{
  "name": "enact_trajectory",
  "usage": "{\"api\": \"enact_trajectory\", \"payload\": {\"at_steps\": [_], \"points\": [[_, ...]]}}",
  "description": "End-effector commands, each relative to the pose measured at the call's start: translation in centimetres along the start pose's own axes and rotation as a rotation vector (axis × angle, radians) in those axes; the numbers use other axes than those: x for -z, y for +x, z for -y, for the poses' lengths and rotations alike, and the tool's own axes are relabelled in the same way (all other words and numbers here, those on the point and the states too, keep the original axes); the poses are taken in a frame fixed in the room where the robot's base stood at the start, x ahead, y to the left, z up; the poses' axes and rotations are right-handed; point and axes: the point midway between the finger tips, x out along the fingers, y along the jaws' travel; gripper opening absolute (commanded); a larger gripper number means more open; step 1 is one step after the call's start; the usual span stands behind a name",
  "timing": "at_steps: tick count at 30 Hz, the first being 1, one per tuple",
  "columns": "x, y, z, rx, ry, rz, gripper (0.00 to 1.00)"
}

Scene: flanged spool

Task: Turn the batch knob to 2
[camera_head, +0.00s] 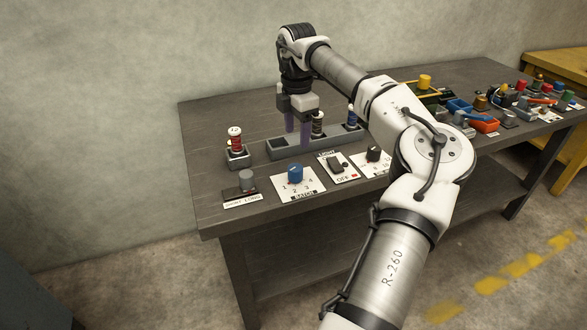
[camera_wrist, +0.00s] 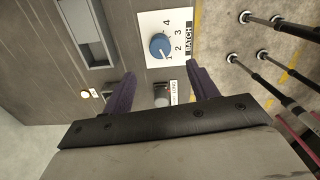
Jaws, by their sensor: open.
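The batch knob (camera_head: 295,173) is blue and round, on a white plate (camera_head: 312,182) marked 1 to 4 and labelled BATCH. In the wrist view the knob (camera_wrist: 160,46) lies ahead of the fingertips, and its light pointer mark appears to face the 1. My gripper (camera_head: 297,140) is open and empty, its purple fingers pointing down above the table, behind the knob in the head view. In the wrist view my gripper (camera_wrist: 160,76) shows both fingers apart, with nothing between them touching. The knob is not hidden in either view.
A grey knob (camera_head: 246,180) on its own plate stands left of the batch plate. A light switch (camera_head: 337,165) and a dark knob (camera_head: 373,154) are to the right. A grey rack (camera_head: 281,148) with spools and a block with a red spool (camera_head: 236,141) stand behind.

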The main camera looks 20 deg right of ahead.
Motion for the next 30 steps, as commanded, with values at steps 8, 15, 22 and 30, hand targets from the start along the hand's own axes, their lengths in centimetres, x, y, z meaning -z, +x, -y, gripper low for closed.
{"api": "enact_trajectory", "payload": {"at_steps": [8,15,22,30], "points": [[0.1,5.8,0.1,0.002,-0.004,-0.006,0.59],[0.2,10.2,0.0,0.001,-0.004,-0.006,0.59],[0.2,12.2,0.0,-0.001,-0.005,-0.005,0.59],[0.2,12.4,-0.1,-0.002,-0.005,-0.003,0.59]]}}
